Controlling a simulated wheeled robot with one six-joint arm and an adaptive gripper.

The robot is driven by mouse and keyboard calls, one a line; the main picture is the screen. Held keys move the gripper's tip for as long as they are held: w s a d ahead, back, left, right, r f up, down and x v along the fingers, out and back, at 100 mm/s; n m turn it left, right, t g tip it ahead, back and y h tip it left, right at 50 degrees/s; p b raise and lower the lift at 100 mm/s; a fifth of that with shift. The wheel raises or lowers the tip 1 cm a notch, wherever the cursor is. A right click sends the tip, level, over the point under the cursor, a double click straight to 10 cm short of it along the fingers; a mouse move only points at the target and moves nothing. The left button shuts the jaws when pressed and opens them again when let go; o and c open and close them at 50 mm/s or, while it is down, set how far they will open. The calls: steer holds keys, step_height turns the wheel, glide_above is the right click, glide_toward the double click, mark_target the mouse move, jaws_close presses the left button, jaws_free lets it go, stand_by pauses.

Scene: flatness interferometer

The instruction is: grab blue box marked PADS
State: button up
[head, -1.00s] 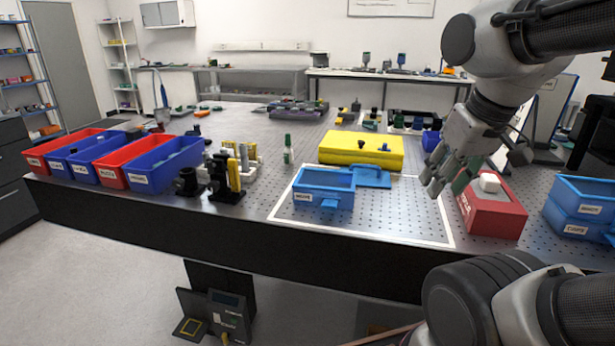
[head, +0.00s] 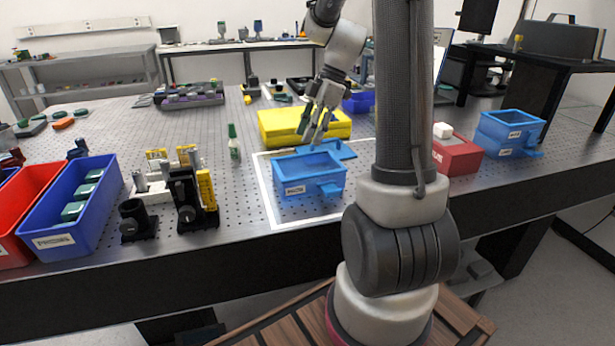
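A small open blue box (head: 307,187) with a white label and a front tab stands inside a white outline on the bench. Its label is too small to read surely. A flat blue piece (head: 336,150), perhaps a lid, lies right behind it. Two blue boxes (head: 512,137) are stacked at the right; their labels are also unclear. My gripper (head: 317,132) points down just above the back of the small blue box, close to the flat blue piece. Its fingers are apart, with nothing seen between them. Whether it touches anything is unclear.
A yellow case (head: 280,124) stands behind the box, close to my gripper. A red box (head: 456,155) with a white block is at right, partly behind my arm. A green-capped bottle (head: 234,142), black mounts (head: 187,203) and a large blue bin (head: 82,228) are at left.

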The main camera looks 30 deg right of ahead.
mark_target(302, 154)
steer(key=x, duration=0.7)
jaws_close()
